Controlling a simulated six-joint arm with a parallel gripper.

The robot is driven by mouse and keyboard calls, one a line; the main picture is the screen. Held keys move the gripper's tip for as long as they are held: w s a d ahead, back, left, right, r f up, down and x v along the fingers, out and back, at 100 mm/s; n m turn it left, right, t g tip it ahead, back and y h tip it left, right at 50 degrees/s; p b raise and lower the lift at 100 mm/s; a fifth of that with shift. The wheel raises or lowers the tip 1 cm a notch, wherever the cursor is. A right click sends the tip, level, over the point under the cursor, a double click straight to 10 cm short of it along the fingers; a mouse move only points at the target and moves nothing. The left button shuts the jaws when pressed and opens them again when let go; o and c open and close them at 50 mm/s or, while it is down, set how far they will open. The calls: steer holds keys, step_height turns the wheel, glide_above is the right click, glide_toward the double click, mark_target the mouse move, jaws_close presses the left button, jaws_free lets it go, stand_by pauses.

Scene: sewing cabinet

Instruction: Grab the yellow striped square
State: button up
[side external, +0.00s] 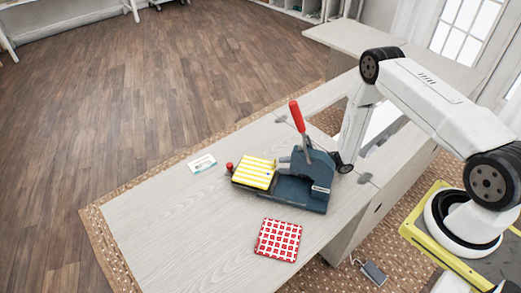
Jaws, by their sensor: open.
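The yellow striped square (254,172) has yellow and white stripes. It appears to lie flat on the left end of a dark blue-grey press-like device (295,193) on the pale wooden table. My gripper (335,156) is at the lower end of my white arm, to the right of the square and apart from it. It is close to the device's right end in the picture, and its small dark fingers are partly hard to make out. It is open, with nothing seen in it.
The device's tall red lever (297,116) stands between my gripper and the square in the picture. A small red knob (229,166) is left of the square. A red-and-white patterned square (278,240) and a white card (202,163) lie on the table (165,220). The table's left part is clear.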

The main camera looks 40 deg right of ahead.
mark_target(274, 166)
steer(key=shift+x, duration=2.05)
jaws_close()
